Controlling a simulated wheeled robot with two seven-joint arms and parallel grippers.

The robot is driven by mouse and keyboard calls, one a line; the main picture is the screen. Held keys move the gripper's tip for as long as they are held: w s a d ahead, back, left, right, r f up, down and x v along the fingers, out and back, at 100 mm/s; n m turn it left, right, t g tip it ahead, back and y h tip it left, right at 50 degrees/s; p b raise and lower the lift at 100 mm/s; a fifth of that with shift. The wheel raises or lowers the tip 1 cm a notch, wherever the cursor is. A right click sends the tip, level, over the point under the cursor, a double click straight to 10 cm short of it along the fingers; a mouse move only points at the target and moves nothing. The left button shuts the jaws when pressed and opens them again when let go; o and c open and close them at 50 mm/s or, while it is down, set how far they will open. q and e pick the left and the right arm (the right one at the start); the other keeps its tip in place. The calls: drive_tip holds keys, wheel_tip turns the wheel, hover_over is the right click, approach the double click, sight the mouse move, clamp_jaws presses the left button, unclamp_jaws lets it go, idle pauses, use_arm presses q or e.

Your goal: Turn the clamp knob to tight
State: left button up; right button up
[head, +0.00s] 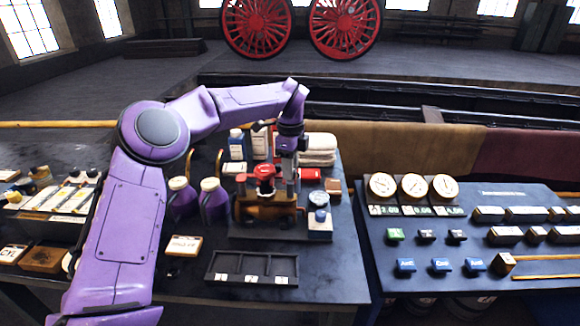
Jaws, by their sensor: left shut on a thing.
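The clamp fixture stands on the dark table, with a dark base plate (262,234), an orange-brown body (264,213) and a red part (265,173) on top. My left gripper (290,180) comes down from above at the right side of the fixture, just right of the red part. Its fingers point down and are shut on what appears to be the clamp knob, which they largely hide. The knob's angle cannot be read from here. My right gripper is not in view.
Purple-bodied jugs (214,204) stand left of the fixture. An empty dark tray (252,266) lies in front. Bottles and folded white cloths (318,150) are behind. A second table with dials (414,187) is at the right.

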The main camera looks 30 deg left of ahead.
use_arm(q)
drive_tip(key=m, duration=0.4)
drive_tip(key=shift+m, duration=0.3)
drive_tip(key=m+p, duration=0.1)
drive_tip(key=m, duration=0.3)
drive_tip(key=shift+m+p, duration=0.3)
drive_tip(key=m+p, duration=0.2)
drive_tip(key=m, duration=0.3)
drive_tip(key=m+p, duration=0.2)
drive_tip(key=m, duration=0.3)
drive_tip(key=shift+s+f, duration=0.1)
drive_tip(key=shift+m, duration=0.5)
drive_tip(key=o, duration=1)
drive_tip(key=shift+o, duration=0.2)
